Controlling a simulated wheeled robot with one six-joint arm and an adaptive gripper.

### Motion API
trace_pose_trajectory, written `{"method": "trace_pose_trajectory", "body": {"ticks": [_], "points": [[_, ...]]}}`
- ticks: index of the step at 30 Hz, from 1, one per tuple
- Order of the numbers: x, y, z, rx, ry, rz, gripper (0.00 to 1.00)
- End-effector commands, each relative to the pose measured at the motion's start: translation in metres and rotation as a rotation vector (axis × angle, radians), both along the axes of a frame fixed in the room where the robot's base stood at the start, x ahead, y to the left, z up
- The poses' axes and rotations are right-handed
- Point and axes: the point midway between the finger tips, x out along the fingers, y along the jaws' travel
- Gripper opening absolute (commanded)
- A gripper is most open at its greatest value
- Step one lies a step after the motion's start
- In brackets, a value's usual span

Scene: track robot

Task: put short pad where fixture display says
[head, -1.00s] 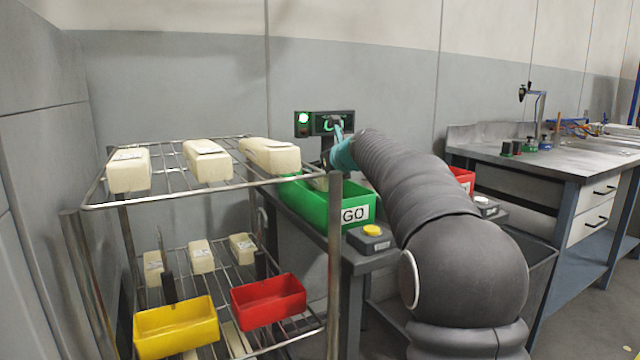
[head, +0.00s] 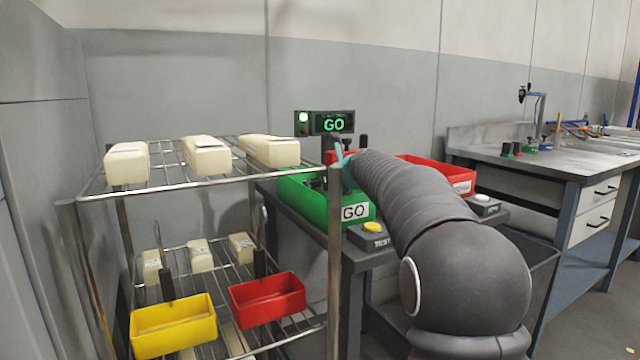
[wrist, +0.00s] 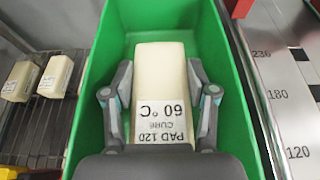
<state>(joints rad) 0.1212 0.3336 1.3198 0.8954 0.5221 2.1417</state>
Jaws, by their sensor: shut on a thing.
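The fixture display (head: 333,123) at the back of the bench reads GO in green, with a lit lamp (head: 303,117) beside it. The green bin (head: 306,205) below it carries a GO label. In the wrist view, my gripper (wrist: 160,82) is shut on a cream pad (wrist: 158,58) labelled PAD 120, CURE 60 °C. The pad is within the walls of the green bin (wrist: 92,110); I cannot tell whether it touches the floor. In the head view, my arm and the bin wall hide most of the gripper and pad.
A red bin (head: 437,172) stands right of my arm. A yellow-button TEST box (head: 372,236) is in front of the green bin. The wire rack (head: 230,179) at left holds several cream pads, a yellow bin (head: 174,327) and a red bin (head: 268,300).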

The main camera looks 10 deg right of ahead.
Motion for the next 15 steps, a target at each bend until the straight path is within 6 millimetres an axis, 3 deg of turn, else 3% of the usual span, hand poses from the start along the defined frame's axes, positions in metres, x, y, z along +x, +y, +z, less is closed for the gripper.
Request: {"method": "trace_pose_trajectory", "body": {"ticks": [3,4,7,15], "points": [[-0.0001,0.0000,-0.0007,-0.001,0.000,0.000,0.23],[-0.0001,0.0000,-0.0009,0.000,0.000,0.000,0.60],[-0.0001,0.0000,-0.0009,-0.001,0.000,0.000,0.82],[-0.0001,0.0000,-0.0009,-0.001,0.000,0.000,0.82]]}}
